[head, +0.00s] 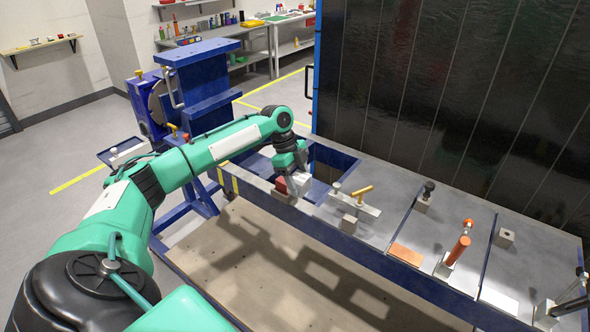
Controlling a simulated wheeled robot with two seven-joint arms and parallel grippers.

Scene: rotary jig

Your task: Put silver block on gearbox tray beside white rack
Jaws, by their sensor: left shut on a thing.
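My left gripper (289,172) reaches over the near edge of the steel-topped bench, pointing down. It is shut on a light grey block that I take for the silver block (299,184). A dark red piece (281,187) shows right beside the block; I cannot tell whether it touches it. A small dark-rimmed tray (104,157) stands out at the left beside the blue jig, likely the gearbox tray. A small white thing (128,151) lies on it, perhaps the white rack; its shape is too small to tell. My right gripper is not in view.
The blue rotary jig (196,88) stands behind my left arm. The bench (535,262) carries clamps, an orange-handled tool (459,248), an orange plate (406,254) and several grey blocks. A rectangular opening (331,165) lies behind the gripper. A dark panel (450,90) closes the back right.

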